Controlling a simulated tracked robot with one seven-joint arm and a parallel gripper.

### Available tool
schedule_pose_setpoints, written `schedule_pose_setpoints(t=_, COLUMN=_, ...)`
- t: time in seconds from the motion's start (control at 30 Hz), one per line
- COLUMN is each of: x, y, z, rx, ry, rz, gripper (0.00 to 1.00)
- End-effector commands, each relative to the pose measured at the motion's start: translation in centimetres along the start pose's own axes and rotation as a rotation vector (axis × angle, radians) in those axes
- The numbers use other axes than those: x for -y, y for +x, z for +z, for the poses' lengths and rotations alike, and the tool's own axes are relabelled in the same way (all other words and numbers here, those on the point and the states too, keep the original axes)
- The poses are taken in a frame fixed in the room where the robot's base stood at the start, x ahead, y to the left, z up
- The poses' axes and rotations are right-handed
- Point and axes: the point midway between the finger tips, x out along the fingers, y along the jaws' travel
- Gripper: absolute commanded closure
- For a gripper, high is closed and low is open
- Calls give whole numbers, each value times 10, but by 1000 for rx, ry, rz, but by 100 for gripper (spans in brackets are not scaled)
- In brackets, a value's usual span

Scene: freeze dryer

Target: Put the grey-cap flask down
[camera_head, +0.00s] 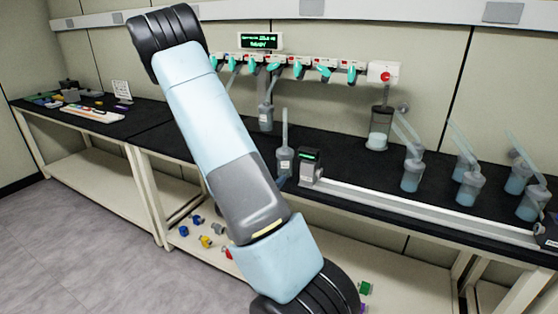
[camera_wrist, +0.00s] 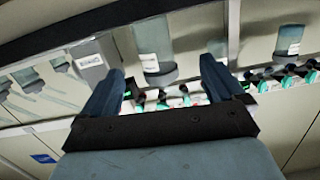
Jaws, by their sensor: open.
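A flask with a grey cap and an upright clear tube (camera_head: 285,160) stands on the black bench, just left of a small grey device. In the wrist view, which looks upside down, a labelled flask with a grey cap (camera_wrist: 152,42) shows between and just beyond my fingertips. My gripper (camera_wrist: 162,68) is open, with one blue-grey finger on each side of that flask. I see a gap on both sides, and cannot tell whether either finger touches. In the head view my arm hides most of my gripper.
The grey device (camera_head: 311,168) with a green display sits at the end of a white rail (camera_head: 410,208). Several tubed flasks (camera_head: 412,175) stand to the right. A manifold with teal valves (camera_head: 297,70) runs behind, with a flask (camera_head: 266,116) below it.

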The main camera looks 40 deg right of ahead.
Motion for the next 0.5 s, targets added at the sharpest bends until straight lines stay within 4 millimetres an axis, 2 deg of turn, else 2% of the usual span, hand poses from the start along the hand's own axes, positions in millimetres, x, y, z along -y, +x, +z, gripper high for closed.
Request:
schedule_pose_setpoints(t=0.1, x=-10, y=2, z=1, rx=-71, ry=-35, rz=27, gripper=5)
schedule_pose_setpoints(t=0.27, x=-16, y=4, z=0, rx=-113, ry=-51, rz=40, gripper=5)
schedule_pose_setpoints(t=0.37, x=-16, y=13, z=-2, rx=-118, ry=-51, rz=44, gripper=5)
schedule_pose_setpoints(t=0.5, x=-18, y=36, z=-5, rx=-118, ry=-50, rz=44, gripper=5)
